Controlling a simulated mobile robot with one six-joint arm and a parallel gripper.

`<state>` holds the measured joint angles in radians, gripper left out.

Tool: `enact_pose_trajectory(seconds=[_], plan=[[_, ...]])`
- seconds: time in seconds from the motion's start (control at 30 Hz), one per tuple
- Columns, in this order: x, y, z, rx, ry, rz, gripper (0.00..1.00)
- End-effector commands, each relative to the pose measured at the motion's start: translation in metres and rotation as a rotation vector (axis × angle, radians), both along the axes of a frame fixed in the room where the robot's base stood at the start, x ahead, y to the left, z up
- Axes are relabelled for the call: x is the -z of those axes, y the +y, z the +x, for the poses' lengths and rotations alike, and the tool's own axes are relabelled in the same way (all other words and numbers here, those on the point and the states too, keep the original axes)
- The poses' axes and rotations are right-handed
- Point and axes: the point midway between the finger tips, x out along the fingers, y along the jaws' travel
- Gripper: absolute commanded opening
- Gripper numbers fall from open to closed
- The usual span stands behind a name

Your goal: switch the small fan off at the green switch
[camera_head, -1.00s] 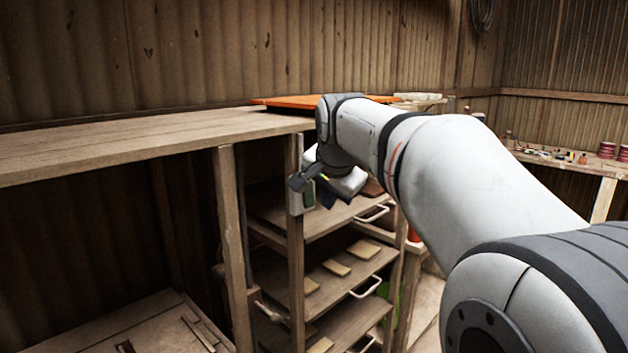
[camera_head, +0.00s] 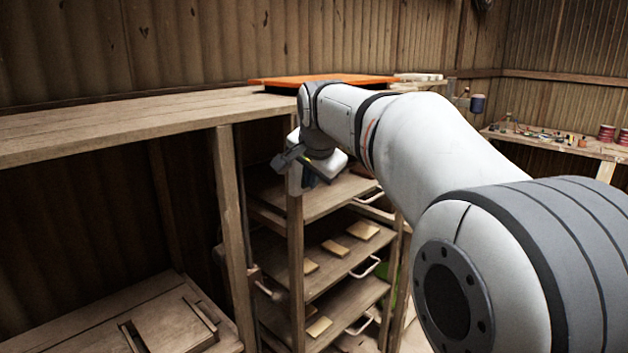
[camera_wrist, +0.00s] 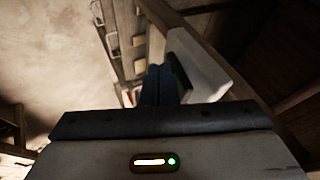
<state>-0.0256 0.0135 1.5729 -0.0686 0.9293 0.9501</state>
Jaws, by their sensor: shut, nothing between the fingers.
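A pale switch plate (camera_head: 293,178) is fixed to the front post of the shelf rack, mostly behind my gripper. In the wrist view the plate (camera_wrist: 208,72) stands just right of my fingers, with a dark green switch (camera_wrist: 181,76) on its face. My gripper (camera_head: 311,181) is shut and empty. Its dark blue fingertips (camera_wrist: 160,72) point along the plate and lie close beside the green switch; I cannot tell whether they touch it. I cannot make out the small fan in any view.
The rack's wooden shelves (camera_head: 345,240) hold several flat tiles and have pale handles. A long wooden bench top (camera_head: 130,125) runs left of it, with an orange sheet (camera_head: 330,79) at its right end. A side table (camera_head: 560,146) with small items stands far right.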

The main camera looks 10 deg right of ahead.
Motion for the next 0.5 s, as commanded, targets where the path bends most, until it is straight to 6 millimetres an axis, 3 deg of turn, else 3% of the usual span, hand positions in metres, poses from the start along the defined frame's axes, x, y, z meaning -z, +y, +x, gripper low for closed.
enact_pose_trajectory(seconds=[0.5], plan=[[-0.016,0.001,0.0,-0.003,0.001,0.0,0.0]])
